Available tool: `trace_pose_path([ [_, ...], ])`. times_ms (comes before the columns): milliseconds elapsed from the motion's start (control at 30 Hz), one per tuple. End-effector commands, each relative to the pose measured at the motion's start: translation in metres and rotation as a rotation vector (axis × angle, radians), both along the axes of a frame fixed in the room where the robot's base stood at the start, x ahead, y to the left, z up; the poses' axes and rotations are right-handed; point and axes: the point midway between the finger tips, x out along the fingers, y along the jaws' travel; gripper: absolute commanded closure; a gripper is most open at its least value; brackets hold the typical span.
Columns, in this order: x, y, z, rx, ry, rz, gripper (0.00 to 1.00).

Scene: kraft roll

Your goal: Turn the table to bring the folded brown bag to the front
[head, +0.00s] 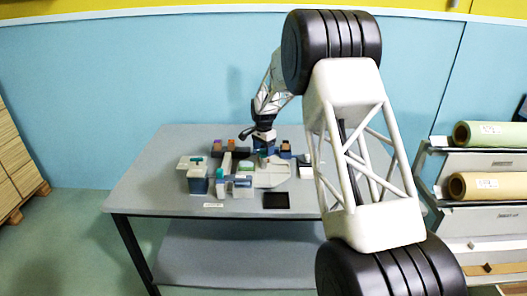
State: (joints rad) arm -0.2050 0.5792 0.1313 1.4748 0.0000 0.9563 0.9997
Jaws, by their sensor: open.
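A grey table (165,160) stands against the wall with a cluster of small objects in its middle. A pale, flat, rounded surface (272,175) shows among them; it may be a turntable, but its outline is partly covered. I cannot make out a folded brown bag for certain; a few small orange-brown items (285,147) stand around the cluster, too small to identify. My gripper (264,149) points down at the back of the cluster, open, just behind the pale surface. I cannot tell whether it touches anything. My large arm link hides the table's right part.
A black flat pad (276,201) and a small white label (213,205) lie near the front edge. Green (490,134) and brown (485,185) rolls rest on a rack at right. The table's left side is clear.

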Motion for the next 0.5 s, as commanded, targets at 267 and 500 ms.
trace_pose_path([
  [267, 0.0001, 0.0001, -0.0107, 0.000, 0.000, 0.000, 0.28],
  [500, 0.0000, 0.0000, -0.0107, 0.000, 0.000, 0.000, 0.33],
])
